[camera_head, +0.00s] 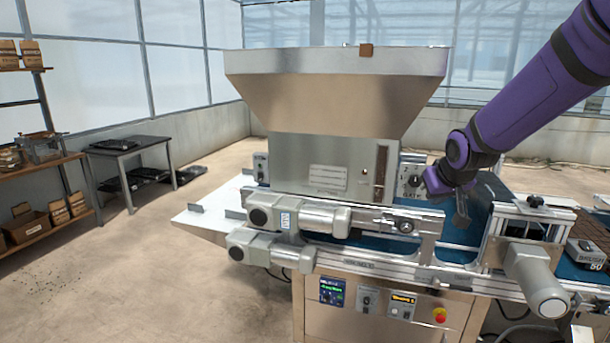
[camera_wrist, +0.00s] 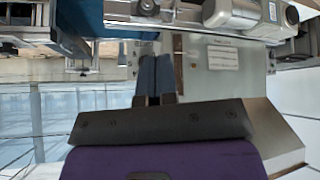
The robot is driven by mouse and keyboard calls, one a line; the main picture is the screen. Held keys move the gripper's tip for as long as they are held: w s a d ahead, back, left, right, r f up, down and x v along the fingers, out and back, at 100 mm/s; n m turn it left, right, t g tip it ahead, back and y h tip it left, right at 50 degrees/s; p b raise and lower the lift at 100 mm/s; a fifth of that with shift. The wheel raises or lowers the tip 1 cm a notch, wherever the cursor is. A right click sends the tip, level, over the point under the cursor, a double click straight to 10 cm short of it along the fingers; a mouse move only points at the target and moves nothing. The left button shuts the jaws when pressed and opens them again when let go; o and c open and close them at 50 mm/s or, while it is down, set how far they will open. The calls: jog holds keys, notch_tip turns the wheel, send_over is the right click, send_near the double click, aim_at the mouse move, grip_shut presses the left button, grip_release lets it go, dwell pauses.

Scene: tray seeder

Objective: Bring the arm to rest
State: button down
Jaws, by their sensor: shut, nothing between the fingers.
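My arm reaches in from the upper right in the camera_head view, with its dark and purple end (camera_head: 440,182) at the panel marked GATE (camera_head: 412,182). The arm end covers part of the panel and the blue belt behind it. In the camera_wrist view, my gripper (camera_wrist: 155,60) is shut, its two dark fingers side by side with nothing between them. The picture there is upside down. The fingers stand in front of the seeder's metal body (camera_wrist: 222,80); whether they touch anything cannot be told.
The large metal hopper (camera_head: 335,100) stands just left of my arm. Cylindrical motors (camera_head: 535,280) stick out along the seeder's front. A dark tray (camera_head: 590,235) lies on the belt at the right. Shelves (camera_head: 40,185) and a grey table (camera_head: 130,155) stand far left.

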jog(key=s+r, duration=0.3)
jog(key=s, duration=0.8)
jog(key=s+r+m+g, duration=0.1)
jog(key=s+r, duration=0.2)
jog(key=s, duration=0.8)
jog(key=s+r+g, duration=0.1)
jog(key=s+r, duration=0.2)
jog(key=s, duration=0.9)
jog(key=shift+w+d+r, duration=0.1)
jog(key=shift+d, duration=0.05)
